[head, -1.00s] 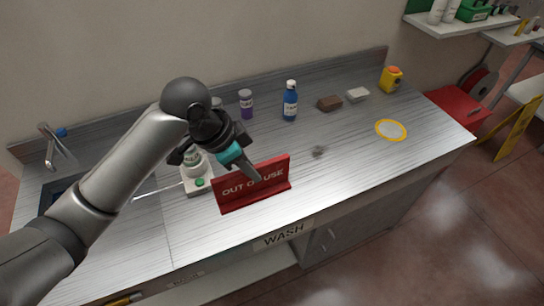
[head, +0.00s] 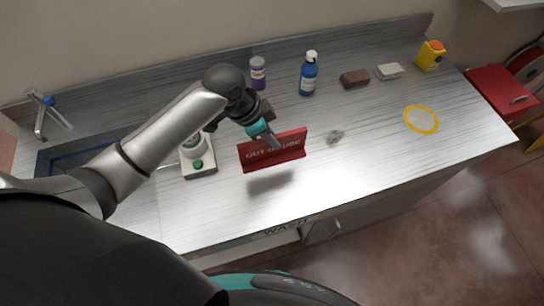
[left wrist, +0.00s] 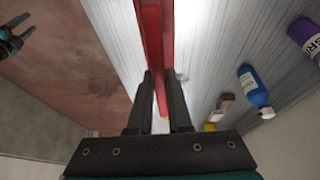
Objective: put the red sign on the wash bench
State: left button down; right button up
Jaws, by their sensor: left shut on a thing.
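The red "OUT OF USE" sign (head: 288,152) is upright over the grey wash bench (head: 360,165). A dark shadow lies on the bench below the sign, and the sign appears to be a little above the surface. My left gripper (head: 275,143) is shut on the sign's upper edge. In the left wrist view the red sign (left wrist: 154,35) runs between the two dark fingers of the left gripper (left wrist: 158,85). My right gripper (left wrist: 18,38) shows at the upper left of the left wrist view, its fingers apart and empty, far from the sign.
A white device with a green button (head: 198,168) stands left of the sign. A purple-labelled bottle (head: 258,73), a blue bottle (head: 308,75), a brown block (head: 355,78) and a yellow container (head: 430,56) stand behind. A yellow ring (head: 421,119) lies right. Bench around the dark smudge (head: 335,137) is mostly clear.

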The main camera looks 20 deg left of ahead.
aim_at(271, 157)
pick_arm(q)
notch_tip(271, 157, down, 6)
jog(key=shift+r, duration=0.15)
jog(key=shift+f+b, duration=0.4)
jog(key=shift+f, duration=1.5)
pick_arm(e)
jog(key=shift+w+f, duration=0.45)
jog(key=shift+w, duration=0.15)
pick_arm(q)
jog(key=shift+f, duration=0.1)
jog(key=shift+f, duration=0.1)
jog(key=c, duration=0.8)
grip_release()
jog(key=shift+c, duration=0.2)
pick_arm(e)
jog(key=shift+f, duration=0.1)
pick_arm(q)
jog(key=shift+a+r, duration=0.15)
jog(key=shift+r, duration=0.3)
jog(key=p+v, duration=0.1)
jog(key=v, duration=1)
jog(key=shift+s+r, duration=0.15)
jog(key=shift+r, duration=0.05)
pick_arm(e)
jog(key=shift+a+r, duration=0.1)
jog(key=shift+r, duration=0.65)
